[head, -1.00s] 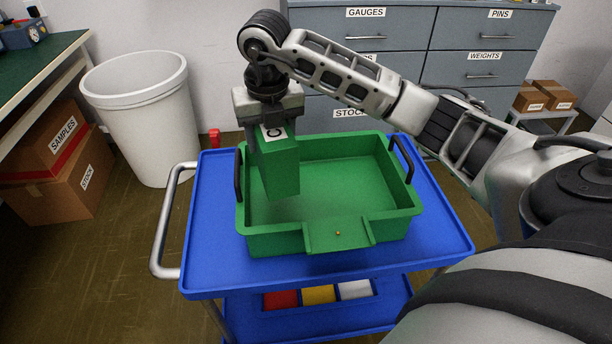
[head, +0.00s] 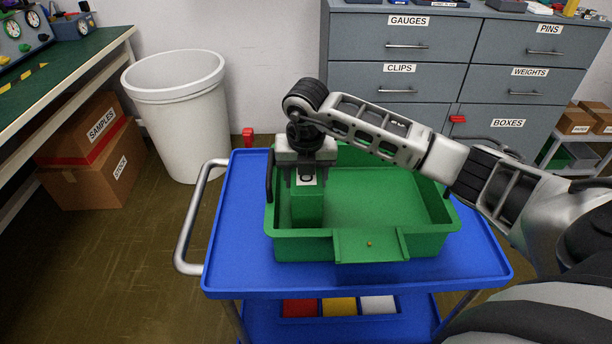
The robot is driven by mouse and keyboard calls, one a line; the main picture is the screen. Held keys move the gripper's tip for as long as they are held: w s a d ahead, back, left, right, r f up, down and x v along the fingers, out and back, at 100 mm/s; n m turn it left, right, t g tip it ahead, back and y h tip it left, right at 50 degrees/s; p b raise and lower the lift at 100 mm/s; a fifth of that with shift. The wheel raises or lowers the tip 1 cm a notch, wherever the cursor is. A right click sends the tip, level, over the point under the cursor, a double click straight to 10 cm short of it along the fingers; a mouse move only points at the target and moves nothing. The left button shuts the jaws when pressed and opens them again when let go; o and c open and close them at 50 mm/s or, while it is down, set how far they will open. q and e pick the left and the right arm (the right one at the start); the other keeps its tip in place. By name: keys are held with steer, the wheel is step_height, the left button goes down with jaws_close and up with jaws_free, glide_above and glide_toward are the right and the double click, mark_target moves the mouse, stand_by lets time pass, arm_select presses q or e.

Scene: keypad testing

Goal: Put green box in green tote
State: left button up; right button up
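The green box (head: 308,206), with a white label on it, is upright inside the left end of the green tote (head: 306,247). I cannot tell whether its bottom touches the tote floor. My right gripper (head: 306,178), whose arm comes in from the right, points down around the top of the box and appears shut on it. The green tote stands on the blue cart's top and its inside is otherwise empty. My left gripper is not in view.
The blue cart (head: 232,248) has a metal handle (head: 186,235) on its left and coloured bins on its lower shelf. A white bin (head: 180,120) and cardboard boxes (head: 95,150) stand to the left. Grey drawers (head: 400,60) stand behind.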

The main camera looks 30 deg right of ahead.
steer(key=o, duration=1.1)
steer(key=r, duration=0.4)
steer(key=s+r, duration=0.1)
steer(key=r, duration=0.3)
steer(key=a+r+p, duration=0.1)
steer(key=r, duration=0.3)
steer(key=shift+s, duration=0.25)
